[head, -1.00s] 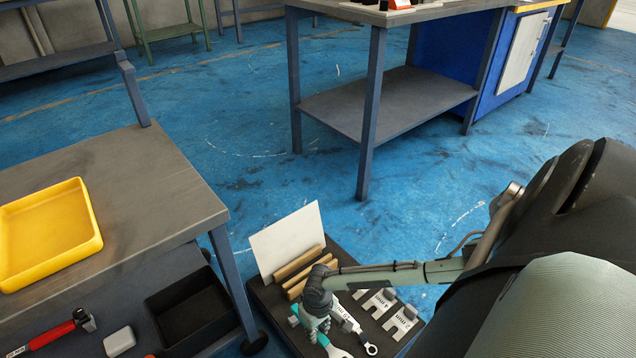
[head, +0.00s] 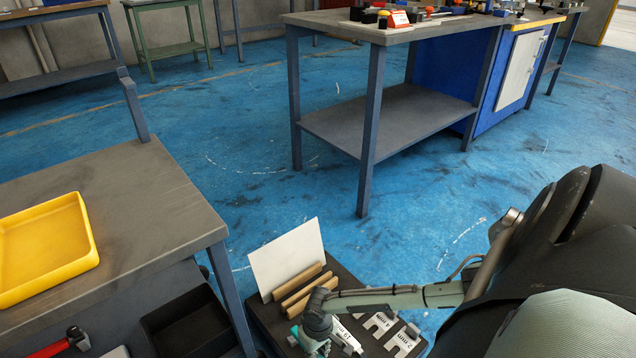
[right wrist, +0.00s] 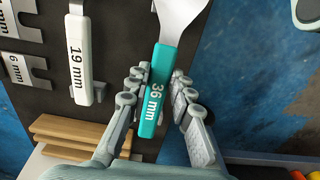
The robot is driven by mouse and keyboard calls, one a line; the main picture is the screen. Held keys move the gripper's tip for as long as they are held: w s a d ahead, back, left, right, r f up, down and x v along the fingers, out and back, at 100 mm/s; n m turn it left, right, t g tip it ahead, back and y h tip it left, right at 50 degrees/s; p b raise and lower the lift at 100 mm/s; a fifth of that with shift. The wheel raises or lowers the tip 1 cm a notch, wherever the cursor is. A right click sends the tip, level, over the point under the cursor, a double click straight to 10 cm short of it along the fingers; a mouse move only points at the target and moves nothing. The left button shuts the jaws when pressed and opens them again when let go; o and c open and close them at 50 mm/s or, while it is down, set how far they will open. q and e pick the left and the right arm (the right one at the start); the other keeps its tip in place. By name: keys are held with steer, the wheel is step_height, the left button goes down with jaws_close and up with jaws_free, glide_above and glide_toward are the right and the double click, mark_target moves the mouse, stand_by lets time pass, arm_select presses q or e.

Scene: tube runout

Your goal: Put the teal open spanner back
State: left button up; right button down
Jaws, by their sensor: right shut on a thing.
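The teal open spanner, marked 36 mm, shows in the right wrist view (right wrist: 158,80), its metal head running out at the top edge. My right gripper (right wrist: 160,76) is shut on its teal handle, with fingers on both sides. In the head view my right gripper (head: 316,338) is at the bottom edge over the dark board (head: 262,318), with a little teal showing beside it. The spanner's head is out of the picture there. Whether the spanner touches the board I cannot tell. My left gripper is not in view.
A white-handled 19 mm spanner (right wrist: 78,58) lies left of the teal one, by grey slotted holders (right wrist: 22,75). Wooden strips (head: 303,288) and a white panel (head: 287,258) stand at the board's back. A workbench with a yellow tray (head: 45,250) is left.

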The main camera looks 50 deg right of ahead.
steer(key=shift+f+b, duration=0.45)
steer(key=shift+f, duration=0.45)
steer(key=c, duration=0.8)
jaws_free()
steer(key=shift+o, duration=0.2)
